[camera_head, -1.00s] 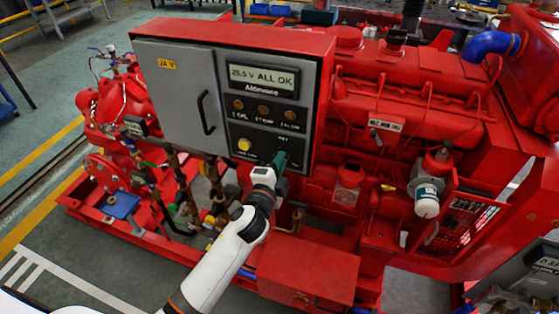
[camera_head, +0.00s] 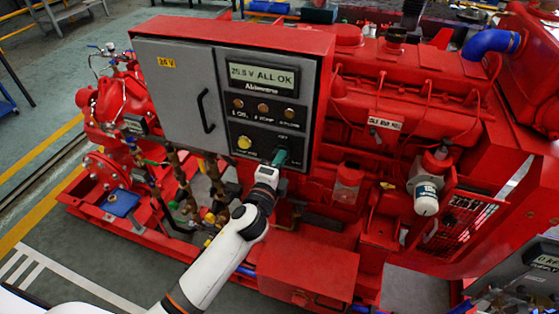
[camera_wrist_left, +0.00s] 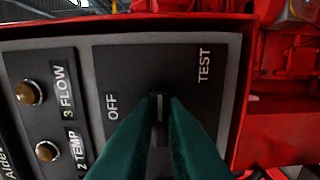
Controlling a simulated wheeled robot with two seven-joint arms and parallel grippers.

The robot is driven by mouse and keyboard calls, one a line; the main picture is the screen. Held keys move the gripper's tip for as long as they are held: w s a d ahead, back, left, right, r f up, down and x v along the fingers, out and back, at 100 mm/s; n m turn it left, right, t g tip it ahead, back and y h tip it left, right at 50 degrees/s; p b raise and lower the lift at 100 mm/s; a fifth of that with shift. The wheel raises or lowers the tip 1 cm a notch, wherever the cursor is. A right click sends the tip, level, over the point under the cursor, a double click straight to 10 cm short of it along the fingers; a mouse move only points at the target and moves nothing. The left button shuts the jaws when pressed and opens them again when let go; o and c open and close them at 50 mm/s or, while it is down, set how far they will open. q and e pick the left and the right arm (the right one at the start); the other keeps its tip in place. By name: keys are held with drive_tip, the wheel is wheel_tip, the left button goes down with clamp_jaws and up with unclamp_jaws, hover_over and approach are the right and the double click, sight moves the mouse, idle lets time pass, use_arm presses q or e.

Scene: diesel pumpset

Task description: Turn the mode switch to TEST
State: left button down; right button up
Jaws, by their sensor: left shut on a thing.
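The mode switch is a dark knob (camera_wrist_left: 159,108) with a white mark on the control box's black panel, mostly hidden behind my fingers. In the left wrist view the OFF label (camera_wrist_left: 112,106) is left of the knob and the TEST label (camera_wrist_left: 204,63) is to its right and higher. The white mark runs about upright in that view, between the labels. My left gripper (camera_head: 278,158) has green fingers, which also show in the left wrist view (camera_wrist_left: 159,120), shut on the knob. My right gripper is not in view.
The control box (camera_head: 225,33) is red with a grey door and handle (camera_head: 205,111). Its display (camera_head: 262,77) reads ALL OK. Indicator lamps (camera_head: 264,108) and a yellow button (camera_head: 244,142) are beside the switch. The red engine (camera_head: 400,100) stands close on the right.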

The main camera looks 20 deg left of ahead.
use_arm(q)
drive_tip(key=c, duration=1.5)
unclamp_jaws()
drive_tip(key=shift+s+a+b, duration=0.2)
drive_tip(key=shift+s+b, duration=1.3)
drive_tip(key=shift+s, duration=4.5)
drive_tip(key=shift+f, duration=0.1)
